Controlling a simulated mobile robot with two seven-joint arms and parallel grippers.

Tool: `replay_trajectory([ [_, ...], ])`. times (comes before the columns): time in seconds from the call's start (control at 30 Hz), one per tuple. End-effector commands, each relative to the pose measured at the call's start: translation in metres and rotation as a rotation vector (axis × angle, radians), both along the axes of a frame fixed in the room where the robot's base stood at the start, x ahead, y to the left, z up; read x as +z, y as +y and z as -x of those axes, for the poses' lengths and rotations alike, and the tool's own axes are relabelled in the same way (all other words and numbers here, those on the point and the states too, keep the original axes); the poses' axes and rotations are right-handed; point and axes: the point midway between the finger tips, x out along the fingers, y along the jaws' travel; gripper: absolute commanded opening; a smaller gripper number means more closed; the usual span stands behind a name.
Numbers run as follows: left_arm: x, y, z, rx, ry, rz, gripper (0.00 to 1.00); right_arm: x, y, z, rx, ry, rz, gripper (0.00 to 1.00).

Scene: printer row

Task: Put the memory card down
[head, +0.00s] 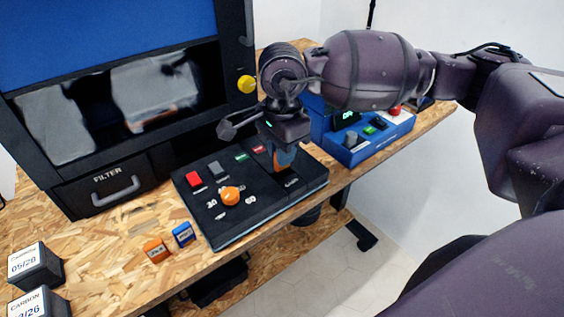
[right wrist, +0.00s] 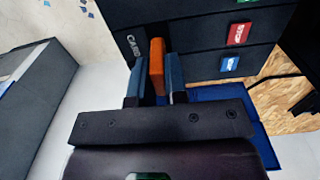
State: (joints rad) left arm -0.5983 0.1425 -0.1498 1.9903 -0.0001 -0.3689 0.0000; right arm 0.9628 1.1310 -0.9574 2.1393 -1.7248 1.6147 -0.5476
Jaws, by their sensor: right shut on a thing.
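My right gripper (head: 284,166) is over the right part of the black control panel (head: 240,222), fingers pointing down. It is shut on an orange memory card, which shows upright between the two blue-grey fingers in the right wrist view (right wrist: 157,66). The card's far end is close to a dark face with a partly hidden white label. I cannot tell whether it touches or enters a slot there. Another orange card (head: 155,250) and a blue card (head: 183,234) lie on the wooden bench (head: 115,245). My left gripper is not in view.
The panel carries a red button (head: 194,179) and an orange knob (head: 230,196). A blue device (head: 350,155) stands to the right. A printer with a FILTER drawer (head: 110,188) is behind, left. Dark CARBON boxes (head: 35,267) stand front left. The bench edge is close in front.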

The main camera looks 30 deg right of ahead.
Motion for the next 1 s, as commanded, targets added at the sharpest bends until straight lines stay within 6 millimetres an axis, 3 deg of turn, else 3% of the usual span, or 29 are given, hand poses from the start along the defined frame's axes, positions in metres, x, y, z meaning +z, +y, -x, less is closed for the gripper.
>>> replay_trajectory([
  [0.23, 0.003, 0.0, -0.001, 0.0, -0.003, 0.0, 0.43, -0.032, 0.0, 0.001, 0.0, 0.002, -0.001, 0.0],
  [0.67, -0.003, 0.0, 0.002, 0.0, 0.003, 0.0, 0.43, -0.037, 0.0, 0.0, 0.001, 0.0, 0.0, 0.0],
  [0.7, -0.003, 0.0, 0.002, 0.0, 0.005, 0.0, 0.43, -0.037, 0.0, 0.0, 0.001, 0.0, 0.0, 0.17],
  [0.83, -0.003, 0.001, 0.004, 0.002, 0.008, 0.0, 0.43, -0.036, 0.0, 0.0, 0.0, 0.0, 0.0, 0.37],
  [1.0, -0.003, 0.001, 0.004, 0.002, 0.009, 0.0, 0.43, -0.036, 0.0, 0.0, 0.0, 0.0, 0.0, 0.39],
])
